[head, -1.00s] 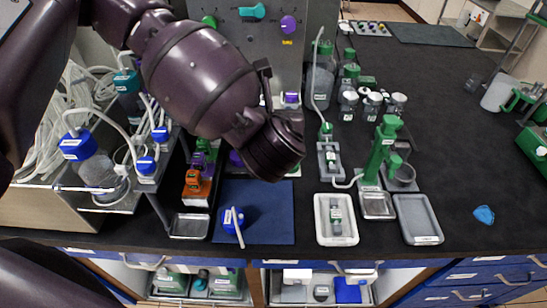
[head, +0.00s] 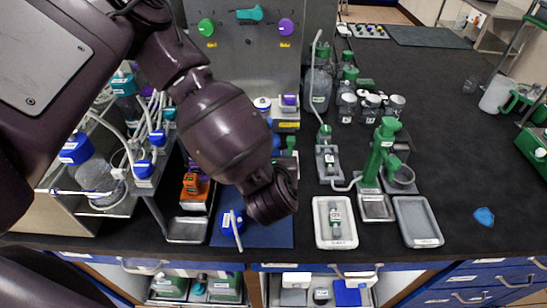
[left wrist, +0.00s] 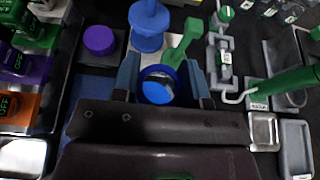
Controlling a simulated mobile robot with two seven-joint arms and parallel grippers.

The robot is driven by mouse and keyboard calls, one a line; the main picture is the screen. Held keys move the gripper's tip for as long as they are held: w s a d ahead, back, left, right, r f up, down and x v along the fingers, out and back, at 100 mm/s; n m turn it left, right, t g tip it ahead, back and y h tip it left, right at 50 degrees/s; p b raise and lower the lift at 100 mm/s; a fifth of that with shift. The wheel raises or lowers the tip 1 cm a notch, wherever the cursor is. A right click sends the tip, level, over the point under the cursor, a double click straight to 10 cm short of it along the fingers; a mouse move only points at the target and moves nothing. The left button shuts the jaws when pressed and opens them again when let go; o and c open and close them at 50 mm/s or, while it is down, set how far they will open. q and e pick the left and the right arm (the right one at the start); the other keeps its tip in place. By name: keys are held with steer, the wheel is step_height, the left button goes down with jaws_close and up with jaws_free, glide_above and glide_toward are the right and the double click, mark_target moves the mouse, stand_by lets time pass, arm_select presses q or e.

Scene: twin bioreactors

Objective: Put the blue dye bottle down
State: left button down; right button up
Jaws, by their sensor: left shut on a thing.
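The blue dye bottle (left wrist: 158,90) shows in the left wrist view as a round blue top between the two fingers. My left gripper (left wrist: 160,78) is shut on it. In the head view the dark left hand (head: 272,198) is over the right part of the blue mat (head: 266,233) and hides the fingers and the held bottle. I cannot tell whether the bottle's base touches anything. My right gripper is not in view.
A blue-capped item with a white spout (head: 231,222) stands on the mat left of the hand. A white tray (head: 320,237) and a grey tray (head: 418,225) lie to the right. Orange and purple labelled blocks (left wrist: 15,105) stand left. The table's front edge is close.

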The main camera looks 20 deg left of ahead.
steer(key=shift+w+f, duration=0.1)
arm_select(q)
steer(key=c, duration=1.1)
jaws_free()
steer(key=shift+f, duration=0.1)
steer(key=o, duration=0.5)
steer(key=shift+c, duration=0.2)
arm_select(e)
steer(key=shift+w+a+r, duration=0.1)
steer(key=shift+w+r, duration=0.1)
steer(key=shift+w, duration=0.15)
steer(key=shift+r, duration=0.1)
arm_select(q)
steer(key=shift+s+r, duration=0.15)
steer(key=shift+r, duration=0.1)
steer(key=p+v, duration=0.3)
steer(key=v, duration=0.8)
steer(key=shift+s+p, duration=0.3)
steer(key=shift+s, duration=0.05)
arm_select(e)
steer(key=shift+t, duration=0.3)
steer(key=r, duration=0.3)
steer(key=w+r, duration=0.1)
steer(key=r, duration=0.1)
arm_select(q)
steer(key=shift+d, duration=0.15)
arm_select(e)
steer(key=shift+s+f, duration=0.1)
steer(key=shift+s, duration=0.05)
